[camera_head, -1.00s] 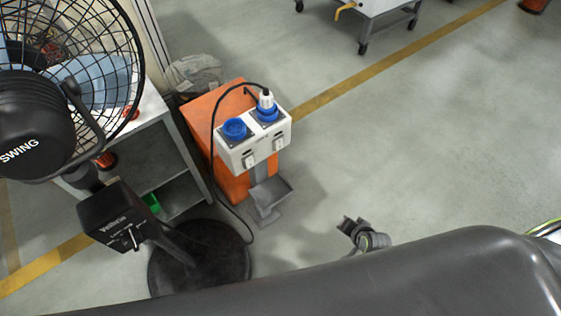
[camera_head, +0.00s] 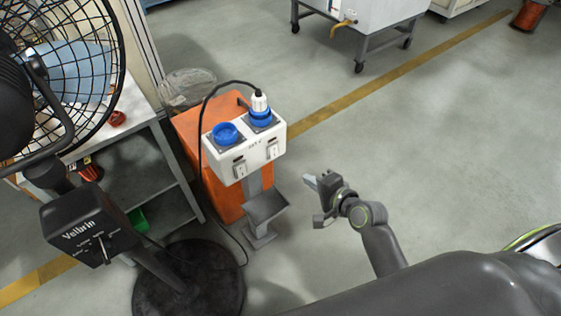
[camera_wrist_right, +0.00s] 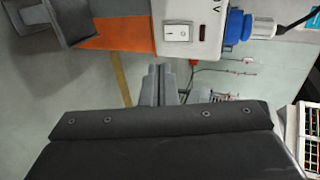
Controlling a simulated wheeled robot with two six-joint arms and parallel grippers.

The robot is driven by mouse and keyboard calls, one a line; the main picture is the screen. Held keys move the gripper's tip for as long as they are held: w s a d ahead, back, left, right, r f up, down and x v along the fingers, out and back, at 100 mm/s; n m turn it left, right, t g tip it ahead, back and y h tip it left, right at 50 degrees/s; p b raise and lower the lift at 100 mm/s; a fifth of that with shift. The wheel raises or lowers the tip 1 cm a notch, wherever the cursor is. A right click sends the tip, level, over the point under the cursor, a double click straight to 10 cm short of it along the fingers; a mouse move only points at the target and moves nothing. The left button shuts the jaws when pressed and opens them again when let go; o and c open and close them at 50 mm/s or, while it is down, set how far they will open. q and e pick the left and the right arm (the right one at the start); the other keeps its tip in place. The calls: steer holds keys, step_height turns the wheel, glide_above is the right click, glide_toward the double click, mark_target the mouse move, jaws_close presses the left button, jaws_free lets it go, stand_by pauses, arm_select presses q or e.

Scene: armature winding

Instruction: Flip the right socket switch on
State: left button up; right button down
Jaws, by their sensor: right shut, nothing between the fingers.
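A white socket box (camera_head: 246,150) on a grey stand holds two blue sockets. A white plug with a black cable (camera_head: 260,103) sits in the right socket. Two white rocker switches are on the box's front face; the right switch (camera_head: 272,151) is below the plugged socket. In the right wrist view a switch (camera_wrist_right: 178,33) shows on the box, rotated sideways. My right gripper (camera_head: 309,181) is to the right of and below the box, apart from it, with its fingers together and empty. Its fingertips also show in the wrist view (camera_wrist_right: 159,72). My left gripper is out of view.
An orange cabinet (camera_head: 187,125) stands behind the box. A black fan with a control box (camera_head: 88,222) and round base (camera_head: 190,285) stands at the left. A grey shelf table (camera_head: 170,170) is behind it. The floor right of the stand is clear.

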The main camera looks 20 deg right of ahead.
steer(key=b, duration=0.2)
glide_toward(275, 157)
steer(key=x, duration=0.5)
steer(key=shift+w+a+f, duration=0.2)
steer(key=shift+w+f, duration=0.05)
steer(key=shift+w, duration=0.35)
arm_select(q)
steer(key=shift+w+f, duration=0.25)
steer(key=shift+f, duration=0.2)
arm_select(e)
steer(key=shift+w, duration=0.1)
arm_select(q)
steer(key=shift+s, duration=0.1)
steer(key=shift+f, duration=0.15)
